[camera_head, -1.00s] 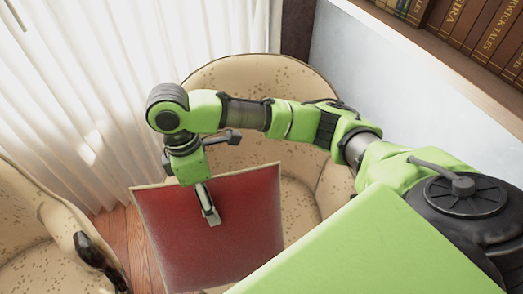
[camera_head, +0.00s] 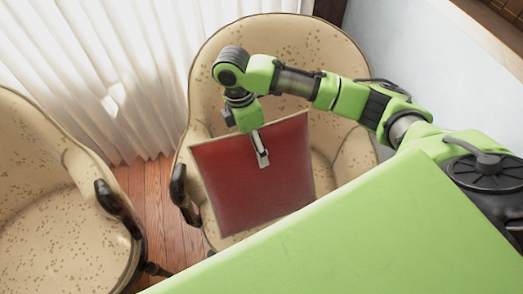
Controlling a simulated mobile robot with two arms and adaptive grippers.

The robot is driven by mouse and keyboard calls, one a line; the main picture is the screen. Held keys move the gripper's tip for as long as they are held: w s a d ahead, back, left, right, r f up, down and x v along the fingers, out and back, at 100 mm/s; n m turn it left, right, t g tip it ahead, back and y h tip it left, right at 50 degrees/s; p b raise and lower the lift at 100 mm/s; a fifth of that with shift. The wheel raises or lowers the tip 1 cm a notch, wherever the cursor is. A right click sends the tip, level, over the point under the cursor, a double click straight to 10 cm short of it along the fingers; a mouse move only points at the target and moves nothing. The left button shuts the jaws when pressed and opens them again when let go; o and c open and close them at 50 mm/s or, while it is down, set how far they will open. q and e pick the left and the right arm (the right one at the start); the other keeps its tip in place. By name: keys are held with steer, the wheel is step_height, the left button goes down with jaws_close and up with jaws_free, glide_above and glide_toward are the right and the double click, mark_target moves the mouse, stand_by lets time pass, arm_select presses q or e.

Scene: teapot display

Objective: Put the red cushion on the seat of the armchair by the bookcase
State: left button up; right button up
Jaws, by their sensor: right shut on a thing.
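The red cushion (camera_head: 240,190) is a flat square with a pale edge, tilted and held in front of the armchair (camera_head: 285,40). The armchair is beige with dark spots and dark wooden arm ends; the cushion and my arm hide much of its seat. My right gripper (camera_head: 262,158) is shut on the red cushion near its upper middle. I cannot tell whether the cushion touches the seat. A corner of the bookcase (camera_head: 500,22) shows at the top right. My left gripper is not in view.
A second beige armchair (camera_head: 60,240) stands at the left, with wooden floor (camera_head: 165,215) between the two chairs. A white curtain (camera_head: 120,70) hangs behind them. A pale wall (camera_head: 410,50) is at the right.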

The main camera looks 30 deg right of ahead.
steer(key=d+f, duration=0.1)
steer(key=w+d+f, duration=0.1)
steer(key=f, duration=0.1)
steer(key=shift+d, duration=0.15)
steer(key=shift+d+f, duration=0.2)
steer(key=shift+f, duration=1.55)
steer(key=o, duration=1.9)
steer(key=shift+f, duration=0.1)
steer(key=shift+o, duration=0.2)
steer(key=r, duration=0.4)
steer(key=w+r, duration=0.1)
steer(key=r, duration=0.3)
steer(key=a+r, duration=0.1)
steer(key=r, duration=0.3)
steer(key=shift+w, duration=0.4)
